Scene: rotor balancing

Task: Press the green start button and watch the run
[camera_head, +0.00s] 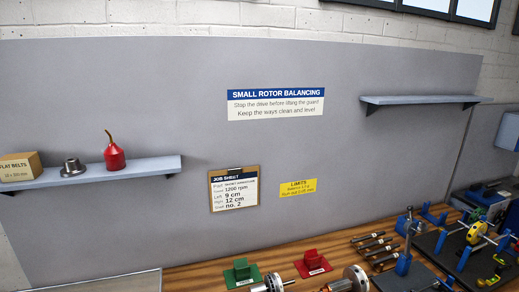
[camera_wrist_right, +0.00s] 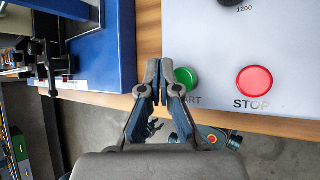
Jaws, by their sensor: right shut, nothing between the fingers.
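The green start button (camera_wrist_right: 186,78) shows in the right wrist view on a light grey control panel (camera_wrist_right: 215,50), with part of the word START below it. My right gripper (camera_wrist_right: 158,92) is shut and empty. Its fingertips appear just left of the green button and partly overlap its left edge in the picture; I cannot tell whether they touch it. A red stop button (camera_wrist_right: 254,82) sits to the right, labelled STOP. In the head view neither gripper shows, and the buttons are not in view.
A black knob marked 1200 is at the panel's top edge. A blue machine part (camera_wrist_right: 100,55) stands left of the panel.

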